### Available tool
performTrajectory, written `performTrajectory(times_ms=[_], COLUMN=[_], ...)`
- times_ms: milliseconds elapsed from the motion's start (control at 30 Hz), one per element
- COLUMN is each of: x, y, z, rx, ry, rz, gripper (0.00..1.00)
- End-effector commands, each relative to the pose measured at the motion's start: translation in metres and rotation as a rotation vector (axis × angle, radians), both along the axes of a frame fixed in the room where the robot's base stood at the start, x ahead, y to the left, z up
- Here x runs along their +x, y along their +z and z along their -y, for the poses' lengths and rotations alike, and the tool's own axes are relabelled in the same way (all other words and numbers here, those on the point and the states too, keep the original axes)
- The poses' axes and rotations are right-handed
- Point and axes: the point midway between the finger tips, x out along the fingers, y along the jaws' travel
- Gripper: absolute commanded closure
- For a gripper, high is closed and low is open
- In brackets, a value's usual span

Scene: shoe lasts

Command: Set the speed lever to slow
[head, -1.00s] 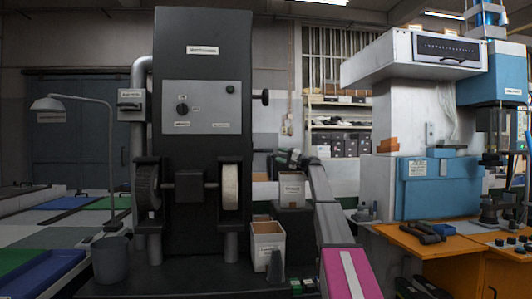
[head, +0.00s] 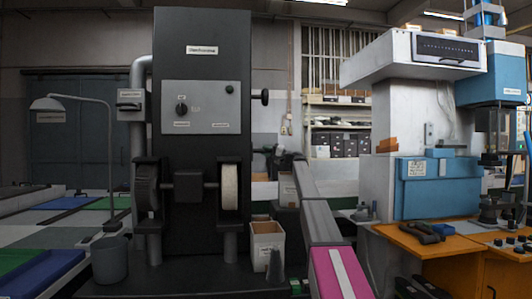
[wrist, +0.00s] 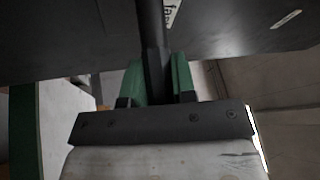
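The speed lever (wrist: 151,25) is a dark rod that stands out from a black surface in the wrist view. My gripper (wrist: 158,80) has green fingers, one on each side of the rod and close against it; it looks shut on the lever. A white label (wrist: 172,12) beside the rod is partly hidden, so I cannot read it fully. In the head view the tall black machine (head: 203,30) stands in the middle, and my arm's far end is at its right side. The fingers and the lever cannot be made out there.
A black knob (head: 265,97) sticks out of the machine's right side, above my arm. The grey control panel (head: 205,107) carries a dial. Two wheels sit below, one of them pale (head: 230,187). An open box (head: 267,240) stands near my arm. A white and blue machine (head: 430,185) is at the right.

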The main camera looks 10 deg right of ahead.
Motion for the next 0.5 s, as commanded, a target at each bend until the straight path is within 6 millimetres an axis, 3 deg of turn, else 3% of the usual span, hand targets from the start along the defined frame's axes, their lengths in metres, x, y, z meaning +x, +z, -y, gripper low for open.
performTrajectory(times_ms=[267,500], x=[-0.005,-0.027], y=[-0.001,-0.002], z=[0.001,0.006], rx=[-0.001,-0.001], ry=[-0.022,-0.137], rz=[0.000,0.000], gripper=[1.00,1.00])
